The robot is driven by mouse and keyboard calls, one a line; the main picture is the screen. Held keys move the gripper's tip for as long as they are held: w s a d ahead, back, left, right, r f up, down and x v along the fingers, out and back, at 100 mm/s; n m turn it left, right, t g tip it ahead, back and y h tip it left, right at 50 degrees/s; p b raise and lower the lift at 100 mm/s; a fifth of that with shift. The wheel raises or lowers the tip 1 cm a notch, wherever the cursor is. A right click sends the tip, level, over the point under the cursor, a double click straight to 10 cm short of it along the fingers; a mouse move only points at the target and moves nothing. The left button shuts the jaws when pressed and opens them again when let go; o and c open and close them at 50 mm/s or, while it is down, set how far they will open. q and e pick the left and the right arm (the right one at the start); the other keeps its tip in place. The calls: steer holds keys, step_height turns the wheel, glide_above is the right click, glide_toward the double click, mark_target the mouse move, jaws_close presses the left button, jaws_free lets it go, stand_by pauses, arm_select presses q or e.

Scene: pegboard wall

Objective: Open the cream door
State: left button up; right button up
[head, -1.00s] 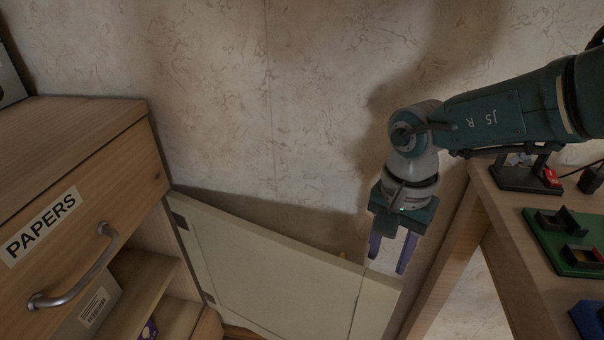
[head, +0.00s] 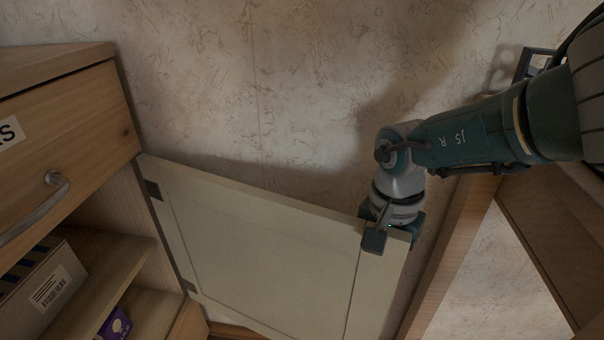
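The cream door (head: 265,255) stands swung out from the wooden cabinet at the left, on dark hinges along its left edge. It reaches across the middle of the head view toward the wooden table leg at the right. My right gripper (head: 390,238) is at the top right corner of the door. My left gripper is not in view.
The cabinet has a drawer with a metal handle (head: 40,208). Its open shelves hold a box with a barcode label (head: 45,285) and a purple box (head: 115,325). A wooden table (head: 540,225) stands close at the right. A textured wall is behind.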

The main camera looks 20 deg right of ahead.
jaws_close()
stand_by(0.4)
stand_by(1.1)
